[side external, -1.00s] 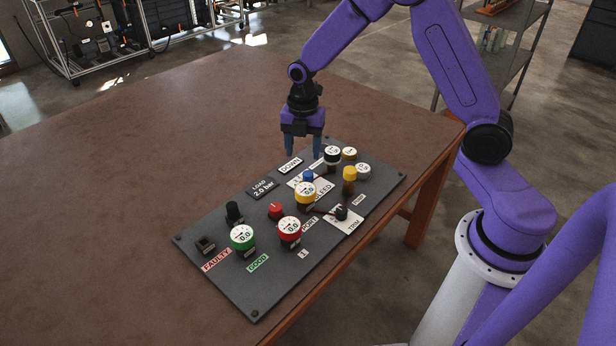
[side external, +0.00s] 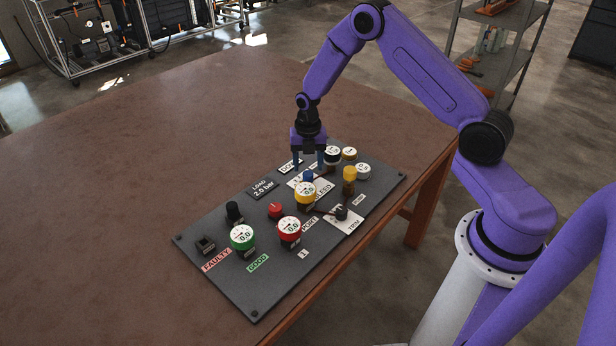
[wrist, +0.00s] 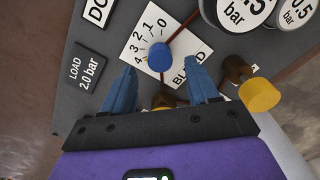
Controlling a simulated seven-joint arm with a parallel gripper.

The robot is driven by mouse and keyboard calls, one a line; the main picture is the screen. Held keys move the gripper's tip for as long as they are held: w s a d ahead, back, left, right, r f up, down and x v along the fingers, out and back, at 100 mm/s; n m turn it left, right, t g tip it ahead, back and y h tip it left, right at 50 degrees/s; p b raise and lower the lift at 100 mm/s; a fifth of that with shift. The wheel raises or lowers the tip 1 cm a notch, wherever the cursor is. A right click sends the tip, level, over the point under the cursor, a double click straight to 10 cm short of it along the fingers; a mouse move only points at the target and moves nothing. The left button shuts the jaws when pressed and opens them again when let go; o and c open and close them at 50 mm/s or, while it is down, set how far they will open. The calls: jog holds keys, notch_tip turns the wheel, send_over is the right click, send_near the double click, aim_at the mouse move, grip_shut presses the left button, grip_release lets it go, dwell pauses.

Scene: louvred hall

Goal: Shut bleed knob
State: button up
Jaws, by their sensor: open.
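The bleed knob is a small blue knob (side external: 308,175) on a white plate (side external: 323,187) lettered BLEED, on the dark panel (side external: 215,268). In the wrist view the blue knob (wrist: 160,57) sits beside a scale of digits from 0 upward, with a dark red bar running from near it to the upper right. I cannot tell its exact setting. My gripper (side external: 309,164) points down just above and behind the knob. In the wrist view its blue fingers (wrist: 161,82) are apart and empty, and the knob lies just beyond their tips, roughly midway between them.
A yellow-ringed gauge (side external: 305,190) and a yellow knob (side external: 349,174) stand close to the blue knob. White-faced gauges (side external: 332,155) stand behind it. A red knob (side external: 275,209) and more gauges are nearer the front left. The brown table (side external: 110,190) is clear left of the panel.

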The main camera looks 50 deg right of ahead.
aim_at(308, 174)
jog(key=shift+f, duration=2.1)
grip_shut()
